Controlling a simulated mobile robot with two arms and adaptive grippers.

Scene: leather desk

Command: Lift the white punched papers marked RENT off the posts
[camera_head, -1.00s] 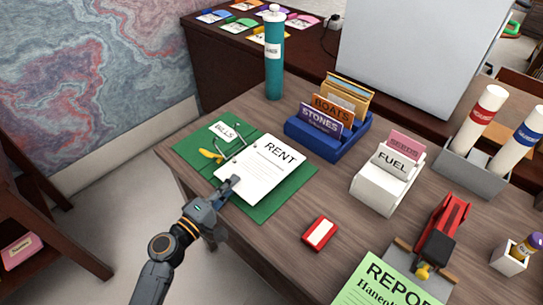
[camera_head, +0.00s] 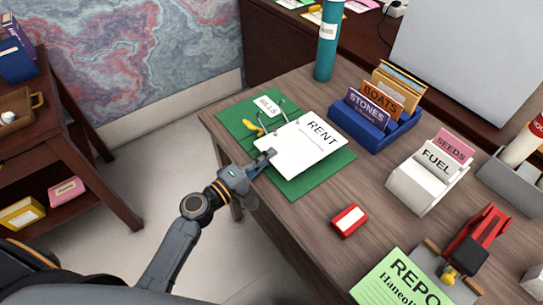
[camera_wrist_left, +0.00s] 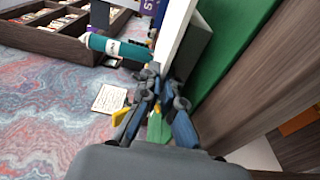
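The white punched papers marked RENT (camera_head: 312,150) are over the green folder (camera_head: 318,180) at the desk's left corner. The metal posts (camera_head: 284,108) arch at their upper left edge, beside a yellow lever (camera_head: 251,127). My left gripper (camera_head: 267,158) is at the papers' near left edge. In the left wrist view its fingers (camera_wrist_left: 161,78) are close together with the papers' white edge (camera_wrist_left: 174,32) between the tips. I cannot tell whether the holes are clear of the posts. My right gripper is not in view.
A BILLS label (camera_head: 267,105) is on the folder's left part. A blue holder (camera_head: 372,128) with cards, a white FUEL holder (camera_head: 424,185), a red box (camera_head: 348,221) and a teal bottle (camera_head: 327,45) stand around. Bare desk lies between folder and red box.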

